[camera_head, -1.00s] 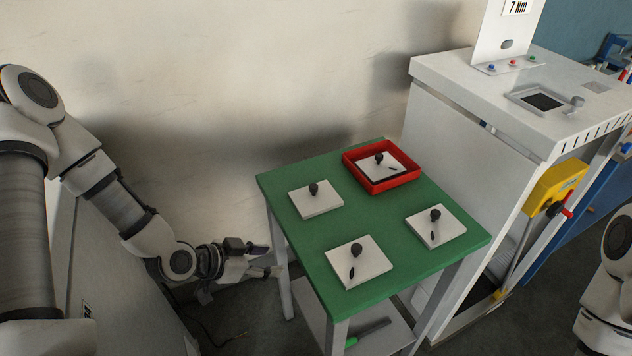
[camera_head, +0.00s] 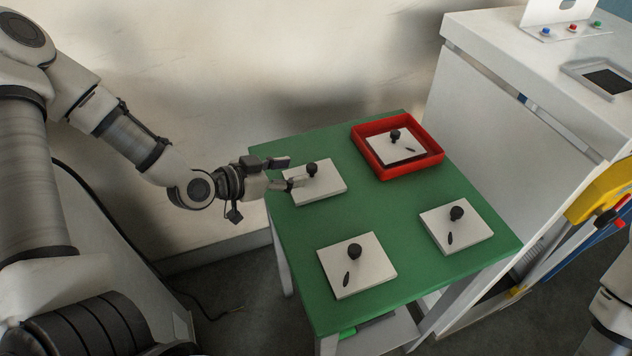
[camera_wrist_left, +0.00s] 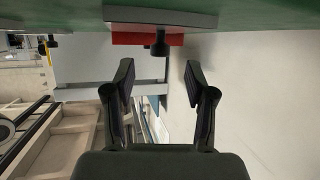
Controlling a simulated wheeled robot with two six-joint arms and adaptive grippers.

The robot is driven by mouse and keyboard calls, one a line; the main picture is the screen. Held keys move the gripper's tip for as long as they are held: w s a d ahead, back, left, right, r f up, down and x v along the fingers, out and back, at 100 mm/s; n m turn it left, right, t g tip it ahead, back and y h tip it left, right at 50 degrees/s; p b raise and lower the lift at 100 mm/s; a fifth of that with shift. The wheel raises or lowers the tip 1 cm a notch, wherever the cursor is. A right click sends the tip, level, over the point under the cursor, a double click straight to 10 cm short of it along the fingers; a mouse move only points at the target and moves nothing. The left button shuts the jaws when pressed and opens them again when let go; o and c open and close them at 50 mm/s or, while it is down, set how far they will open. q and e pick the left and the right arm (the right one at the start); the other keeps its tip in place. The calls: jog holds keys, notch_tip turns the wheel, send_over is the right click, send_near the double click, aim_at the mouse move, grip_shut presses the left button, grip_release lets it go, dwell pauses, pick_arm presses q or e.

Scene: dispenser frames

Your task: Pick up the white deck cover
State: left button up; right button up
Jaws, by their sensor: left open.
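Several white square plates with black knobs, which look like deck covers, lie on a green table. The back-left plate (camera_head: 318,189) has its knob (camera_head: 312,169) upright. My left gripper (camera_head: 289,174) is open and empty at that plate's left edge, close to the knob; contact cannot be told. In the left wrist view, which is upside down, the plate (camera_wrist_left: 160,17) and its knob (camera_wrist_left: 160,45) show beyond the open fingers (camera_wrist_left: 160,80). Other plates lie at the front left (camera_head: 372,272) and right (camera_head: 470,232), and one (camera_head: 410,150) sits in a red tray. My right gripper is out of view.
The green table (camera_head: 410,215) has bare room between the plates. The red tray (camera_head: 408,172) stands at its back right. A white cabinet (camera_head: 480,130) stands close to the table's right side, and a wall (camera_head: 250,60) is behind.

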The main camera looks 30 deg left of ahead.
aim_at(308, 168)
pick_arm(q)
jog(key=shift+w+d+f, duration=0.25)
jog(key=shift+w+d, duration=0.1)
jog(key=shift+w, duration=0.15)
jog(key=x, duration=0.4)
jog(key=shift+w+d+f, duration=0.1)
jog(key=shift+w+d, duration=0.05)
jog(key=shift+w, duration=0.2)
jog(key=shift+s, duration=0.2)
jog(key=shift+c, duration=0.7)
grip_shut()
